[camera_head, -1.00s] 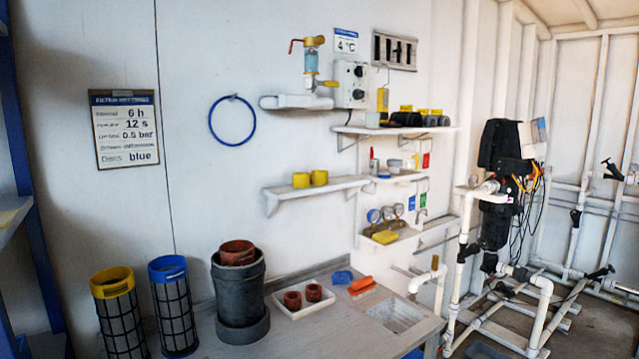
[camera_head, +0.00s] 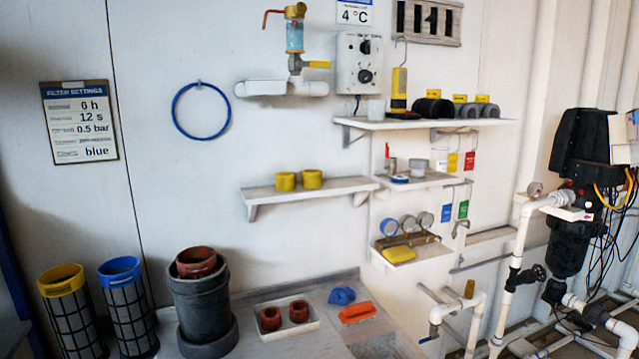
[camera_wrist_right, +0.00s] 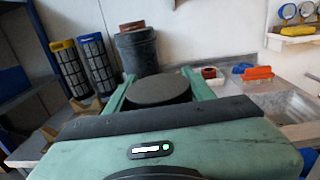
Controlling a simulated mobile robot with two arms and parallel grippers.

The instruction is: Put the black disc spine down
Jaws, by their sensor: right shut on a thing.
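My right gripper (camera_wrist_right: 158,74) is in the right wrist view, with its two green fingers shut on a dark round thing, which I take for the black disc spine (camera_wrist_right: 158,89). Its flat, dark grey round face shows between the fingers; a darker part shows just beyond and under it. Its lower side is hidden by my gripper's body. It is held in front of the bench (camera_wrist_right: 230,78), and I cannot see it touch anything. Neither gripper shows in the head view. My left gripper is not in view.
A grey housing (camera_head: 201,305) with a red-brown ring stands on the bench. Yellow-rimmed (camera_head: 75,315) and blue-rimmed (camera_head: 130,310) mesh cartridges stand left of it. A white tray (camera_head: 283,333) holds two red-brown pieces. A blue piece (camera_head: 341,296) and an orange brush (camera_head: 357,313) lie right.

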